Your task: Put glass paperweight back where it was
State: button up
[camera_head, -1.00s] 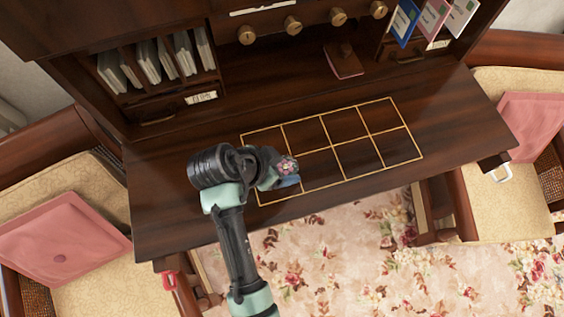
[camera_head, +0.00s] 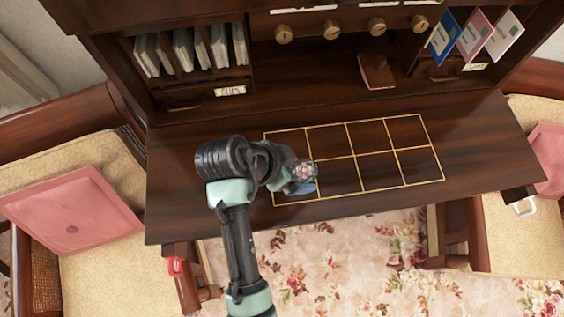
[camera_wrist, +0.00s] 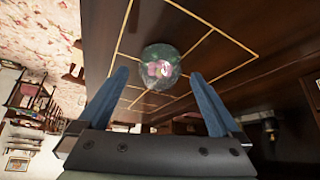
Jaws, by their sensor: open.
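The glass paperweight is a clear round dome with pink flowers inside. In the wrist view the paperweight (camera_wrist: 160,67) shows over the gold-lined grid, in the gap between my fingertips. In the head view the paperweight (camera_head: 304,170) is at the left end of the grid (camera_head: 382,155), near the line between the first two columns, partly hidden by my gripper. My gripper (camera_wrist: 160,74) has its two blue fingers spread open, one on each side of it. I cannot tell whether they touch the glass. In the head view my gripper (camera_head: 301,187) is low over the desk.
The dark wooden desk (camera_head: 480,135) is clear around the grid. A small red-brown book (camera_head: 376,72) lies behind it, with knobs and paper-filled slots at the back. Coloured cards (camera_head: 473,37) stand back right. Chairs with pink cushions (camera_head: 72,210) flank the desk.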

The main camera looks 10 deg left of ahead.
jog(key=v, duration=0.9)
jog(key=shift+r, duration=0.15)
jog(key=shift+s+a, duration=0.1)
jog(key=shift+a, duration=0.05)
